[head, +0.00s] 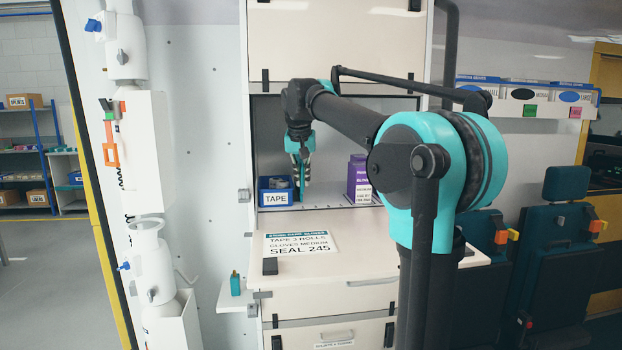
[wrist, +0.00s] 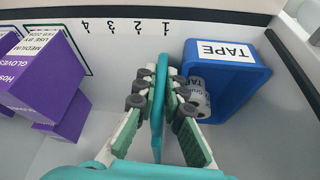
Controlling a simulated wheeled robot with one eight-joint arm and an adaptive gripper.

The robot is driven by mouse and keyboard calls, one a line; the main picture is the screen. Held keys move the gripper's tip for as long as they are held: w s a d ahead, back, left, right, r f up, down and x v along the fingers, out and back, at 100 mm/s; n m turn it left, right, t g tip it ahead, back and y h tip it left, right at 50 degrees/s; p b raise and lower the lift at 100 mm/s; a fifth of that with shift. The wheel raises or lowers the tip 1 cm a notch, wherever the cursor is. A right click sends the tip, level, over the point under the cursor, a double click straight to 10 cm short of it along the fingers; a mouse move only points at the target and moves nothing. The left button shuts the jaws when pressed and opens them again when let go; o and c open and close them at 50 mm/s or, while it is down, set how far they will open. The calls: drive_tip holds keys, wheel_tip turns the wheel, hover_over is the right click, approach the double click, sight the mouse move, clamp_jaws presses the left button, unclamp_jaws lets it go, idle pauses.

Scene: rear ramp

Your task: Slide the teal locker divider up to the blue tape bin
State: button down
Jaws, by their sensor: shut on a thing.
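The teal locker divider (wrist: 161,72) stands upright between the fingers of my gripper (wrist: 160,100), which is shut on it. In the wrist view the blue tape bin (wrist: 238,92) is just right of the divider, with a right finger in the narrow gap between them. The bin holds rolls of tape (wrist: 200,98). In the head view the blue tape bin (head: 275,197) sits at the left of the locker shelf, and my gripper (head: 301,170) reaches down at its right side. The divider is mostly hidden there.
Purple glove boxes (wrist: 55,95) stand left of my gripper; in the head view they are at the right of the shelf (head: 359,180). Numbers 1 to 4 mark the shelf. Bare shelf lies between divider and boxes. A printed card (head: 301,243) lies on the counter below.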

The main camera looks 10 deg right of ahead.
drive_tip(key=shift+a, duration=0.2)
drive_tip(key=c, duration=1.6)
unclamp_jaws()
drive_tip(key=shift+a, duration=0.1)
drive_tip(key=d+v, duration=0.1)
drive_tip(key=v, duration=1.1)
drive_tip(key=shift+a, duration=0.4)
drive_tip(key=shift+a, duration=0.1)
